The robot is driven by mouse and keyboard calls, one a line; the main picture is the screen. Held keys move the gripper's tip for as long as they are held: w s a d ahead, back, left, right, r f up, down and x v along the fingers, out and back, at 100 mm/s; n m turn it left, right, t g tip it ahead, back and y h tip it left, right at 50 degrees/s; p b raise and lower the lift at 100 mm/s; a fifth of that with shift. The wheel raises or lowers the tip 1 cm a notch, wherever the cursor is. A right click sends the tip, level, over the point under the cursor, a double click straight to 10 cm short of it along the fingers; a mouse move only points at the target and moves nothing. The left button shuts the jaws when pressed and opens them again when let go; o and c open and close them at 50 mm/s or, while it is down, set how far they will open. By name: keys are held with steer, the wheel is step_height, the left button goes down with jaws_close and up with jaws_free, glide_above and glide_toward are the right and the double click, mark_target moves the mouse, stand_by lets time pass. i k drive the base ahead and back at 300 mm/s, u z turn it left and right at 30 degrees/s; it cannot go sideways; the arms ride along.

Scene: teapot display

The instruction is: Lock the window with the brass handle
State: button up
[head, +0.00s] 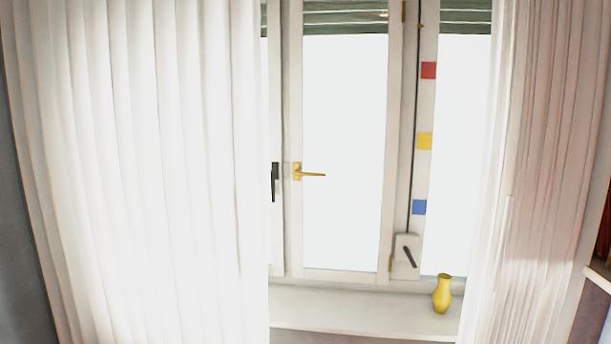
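The brass handle (313,174) is on the left frame of the middle window (343,150). Its lever lies roughly level and points right, over the glass. The window sash appears to sit in its frame; whether it is fully closed I cannot tell. A black handle (275,181) is on the frame just left of it, with its lever pointing down. My gripper is not in view.
White curtains hang at left (140,170) and right (540,160). A yellow vase (442,294) stands on the sill (340,308). A white box with a dark lever (406,255) and coloured squares are on the right post. A shelf edge (598,277) shows far right.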

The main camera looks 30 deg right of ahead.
mark_target(295, 173)
steer(key=i, duration=0.9)
steer(key=z, duration=0.05)
